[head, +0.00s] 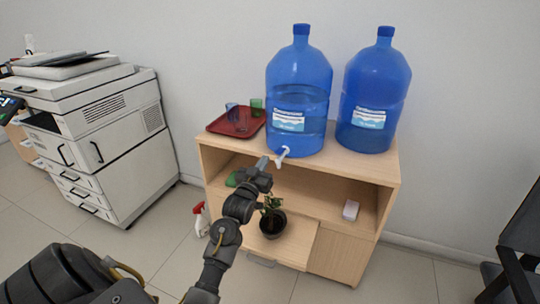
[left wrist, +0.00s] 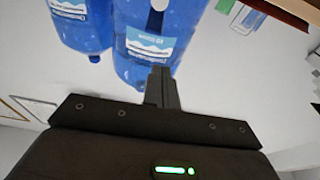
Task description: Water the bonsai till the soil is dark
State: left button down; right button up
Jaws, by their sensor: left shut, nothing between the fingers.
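The bonsai (head: 268,203) stands upright in a dark pot (head: 272,226) on the low front board of the wooden cabinet, partly behind my left arm. Its soil is too small and shaded to judge how dark it is. In the left wrist view the shut fingers (left wrist: 161,75) lie in front of a blue bottle (left wrist: 150,40), seen upside down. My right gripper is not in view.
A red tray (head: 217,127) with a blue cup (head: 232,111) and a green cup (head: 257,107) sits left of the bottles. A second water bottle (head: 374,90) stands right. A spray bottle (head: 201,219) is on the floor; a green item (head: 232,180) is on the shelf.

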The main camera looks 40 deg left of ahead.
pick_arm(q)
jog(key=v, duration=0.2)
jog(key=shift+s+d, duration=0.1)
jog(key=shift+s, duration=0.15)
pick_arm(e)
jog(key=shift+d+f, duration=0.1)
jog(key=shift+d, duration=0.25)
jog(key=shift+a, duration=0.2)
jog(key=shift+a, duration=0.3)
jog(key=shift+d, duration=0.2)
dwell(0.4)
